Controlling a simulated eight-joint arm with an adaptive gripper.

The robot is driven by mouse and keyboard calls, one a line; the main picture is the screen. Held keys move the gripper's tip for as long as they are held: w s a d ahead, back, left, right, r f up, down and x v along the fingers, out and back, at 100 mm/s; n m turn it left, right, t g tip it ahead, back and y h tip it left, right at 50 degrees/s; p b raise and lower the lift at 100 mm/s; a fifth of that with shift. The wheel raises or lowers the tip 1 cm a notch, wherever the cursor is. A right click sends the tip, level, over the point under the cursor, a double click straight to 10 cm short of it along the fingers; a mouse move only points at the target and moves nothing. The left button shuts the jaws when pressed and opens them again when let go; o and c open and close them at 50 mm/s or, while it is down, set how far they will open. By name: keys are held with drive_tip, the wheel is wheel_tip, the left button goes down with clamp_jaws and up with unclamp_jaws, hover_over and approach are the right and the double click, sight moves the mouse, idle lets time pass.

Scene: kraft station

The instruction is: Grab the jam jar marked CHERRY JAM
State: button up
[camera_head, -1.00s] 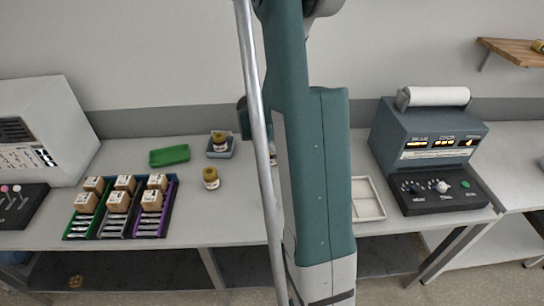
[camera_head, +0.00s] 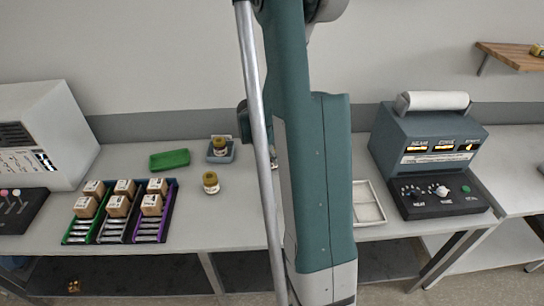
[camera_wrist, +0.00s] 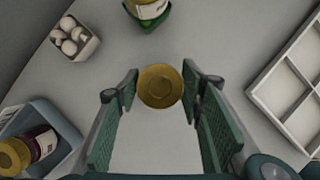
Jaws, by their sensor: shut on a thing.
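In the wrist view a jar with a round gold lid (camera_wrist: 160,87) is seen from above between the two green finger pads. My gripper (camera_wrist: 160,88) is shut on this jar. Its label and sides are hidden under the lid, so I cannot read what it is marked. A second gold-lidded jar with dark red contents (camera_wrist: 30,150) is in a blue-grey tray (camera_wrist: 65,130) at the lower left. A third jar (camera_wrist: 148,8) is at the top edge in a green holder. In the head view my arm hides the gripper and the held jar.
A white punnet of round pale items (camera_wrist: 74,38) lies at upper left in the wrist view, and a white divided tray (camera_wrist: 262,88) at right. In the head view, another jar (camera_head: 211,183) stands near boxes in coloured bins (camera_head: 165,212); a control machine (camera_head: 432,155) stands right.

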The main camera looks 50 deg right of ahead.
drive_tip(key=shift+r, duration=4.7)
